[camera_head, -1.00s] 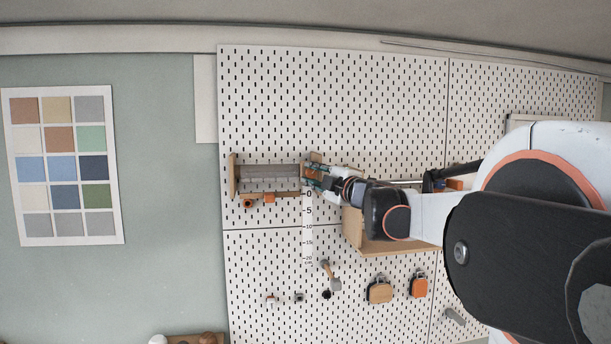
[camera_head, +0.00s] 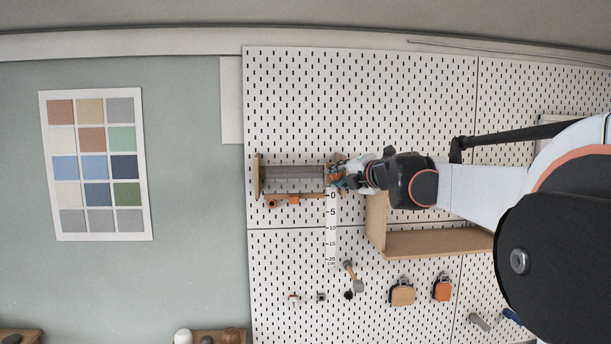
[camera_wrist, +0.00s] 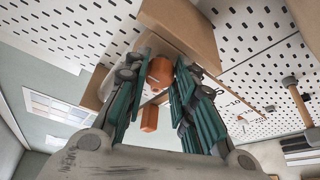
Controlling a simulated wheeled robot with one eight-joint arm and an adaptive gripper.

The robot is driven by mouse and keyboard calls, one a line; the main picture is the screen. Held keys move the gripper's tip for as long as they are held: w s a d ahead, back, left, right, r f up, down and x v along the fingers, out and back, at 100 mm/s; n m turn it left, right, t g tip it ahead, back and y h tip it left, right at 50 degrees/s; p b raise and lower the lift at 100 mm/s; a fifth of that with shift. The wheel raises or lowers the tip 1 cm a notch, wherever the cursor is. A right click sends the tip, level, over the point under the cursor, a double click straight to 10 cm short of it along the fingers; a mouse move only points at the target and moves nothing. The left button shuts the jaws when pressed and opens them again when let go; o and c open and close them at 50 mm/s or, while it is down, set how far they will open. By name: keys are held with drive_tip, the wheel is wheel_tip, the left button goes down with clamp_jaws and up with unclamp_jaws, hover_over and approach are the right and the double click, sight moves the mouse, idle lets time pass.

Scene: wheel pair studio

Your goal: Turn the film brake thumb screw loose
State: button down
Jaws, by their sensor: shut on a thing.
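An orange round knob (camera_wrist: 160,72), which looks like the thumb screw, sits against a wooden block (camera_wrist: 180,28) in the wrist view. My gripper (camera_wrist: 162,66) has its green-sided fingers on either side of the knob and is shut on it. In the head view my gripper (camera_head: 338,180) is at the right end of a wooden-ended holder (camera_head: 259,176) with a grey span (camera_head: 292,172). There the knob is hidden by my gripper. Its turn angle cannot be told.
An orange block (camera_head: 294,199) sits on a rail under the holder; one orange block also shows in the wrist view (camera_wrist: 150,118). A wooden shelf box (camera_head: 440,243) is close below my arm. A hammer (camera_head: 353,277) and padlocks (camera_head: 402,292) hang lower on the pegboard.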

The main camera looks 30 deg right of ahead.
drive_tip(key=shift+a+f, duration=0.1)
idle(0.4)
drive_tip(key=c, duration=1.3)
unclamp_jaws()
drive_tip(key=shift+c, duration=0.2)
